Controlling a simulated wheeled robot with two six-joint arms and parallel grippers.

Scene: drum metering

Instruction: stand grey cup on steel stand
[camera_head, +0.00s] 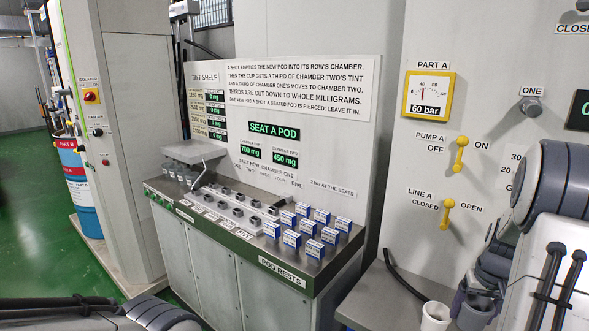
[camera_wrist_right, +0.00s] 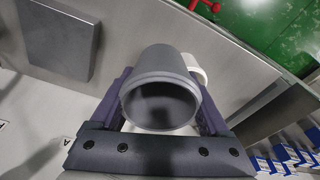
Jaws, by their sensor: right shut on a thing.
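The grey cup (camera_wrist_right: 160,85) is between the two fingers of my right gripper (camera_wrist_right: 163,112), which is shut on it. Its open mouth faces the wrist camera, and its inside looks dark and empty. In the head view my right gripper (camera_head: 482,285) is at the lower right, with the grey cup (camera_head: 475,312) partly cut off by the bottom edge. A square, dark grey plate (camera_wrist_right: 55,40) lies at the upper left of the wrist view; I cannot tell whether it is the steel stand. My left gripper is out of view; only part of that arm shows.
A white cup (camera_head: 436,315) is close beside the grey cup, partly hidden behind it in the wrist view (camera_wrist_right: 197,70). A black hose (camera_head: 400,280) hangs over the steel bench (camera_head: 375,297). Blue and white pods (camera_head: 302,228) stand on the cabinet to the left.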

